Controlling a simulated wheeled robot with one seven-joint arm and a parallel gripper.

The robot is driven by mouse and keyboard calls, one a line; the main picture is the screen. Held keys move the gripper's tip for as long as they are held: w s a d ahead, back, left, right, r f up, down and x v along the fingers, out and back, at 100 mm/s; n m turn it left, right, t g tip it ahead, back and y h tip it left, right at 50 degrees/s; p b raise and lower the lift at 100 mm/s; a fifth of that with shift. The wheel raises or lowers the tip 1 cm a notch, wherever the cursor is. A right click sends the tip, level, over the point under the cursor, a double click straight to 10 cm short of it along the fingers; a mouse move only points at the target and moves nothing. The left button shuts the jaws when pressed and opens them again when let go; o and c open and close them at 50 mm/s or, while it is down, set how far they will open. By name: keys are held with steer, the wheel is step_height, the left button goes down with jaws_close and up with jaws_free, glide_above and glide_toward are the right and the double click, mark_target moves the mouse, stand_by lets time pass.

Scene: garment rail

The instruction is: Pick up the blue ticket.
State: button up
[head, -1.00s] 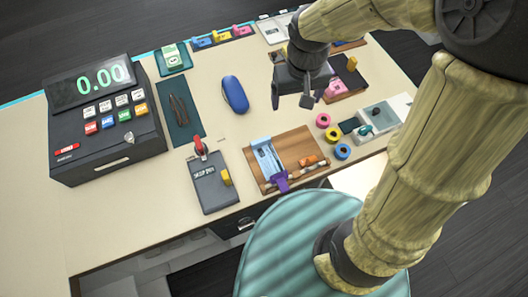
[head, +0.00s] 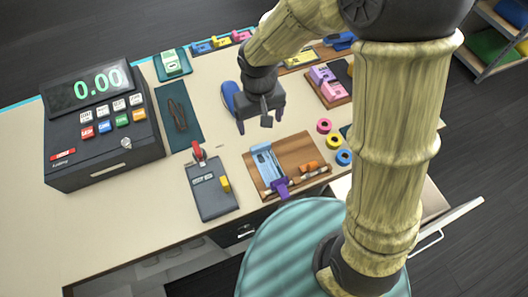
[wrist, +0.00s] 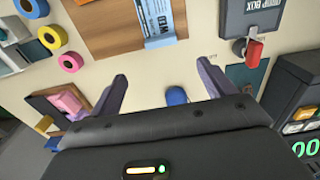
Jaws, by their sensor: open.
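The light blue ticket (head: 267,163) lies on a brown wooden board (head: 302,150) near the front of the counter. In the wrist view the blue ticket (wrist: 160,20) shows printed lettering and is cut off by the top edge. My gripper (head: 259,121) is open and empty, above the counter just behind the board. In the wrist view my gripper's fingers (wrist: 162,75) are spread apart, and the ticket lies beyond them, touching neither.
A purple item (head: 281,187) and an orange item (head: 309,168) are on the board near the ticket. Tape rolls (head: 334,142) stand to its right. A dark box with a red-handled part (head: 212,190) is left, with a cash register (head: 103,125) beyond. A dark blue rounded object (head: 229,97) is partly behind my gripper.

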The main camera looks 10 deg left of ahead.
glide_above(261, 145)
step_height(261, 145, down, 6)
steer(key=shift+f, duration=0.15)
steer(key=shift+p, duration=0.3)
steer(key=shift+w+a+f+p, duration=0.15)
steer(key=shift+f+p, duration=0.6)
steer(key=shift+f, duration=1.85)
steer(key=c, duration=1.1)
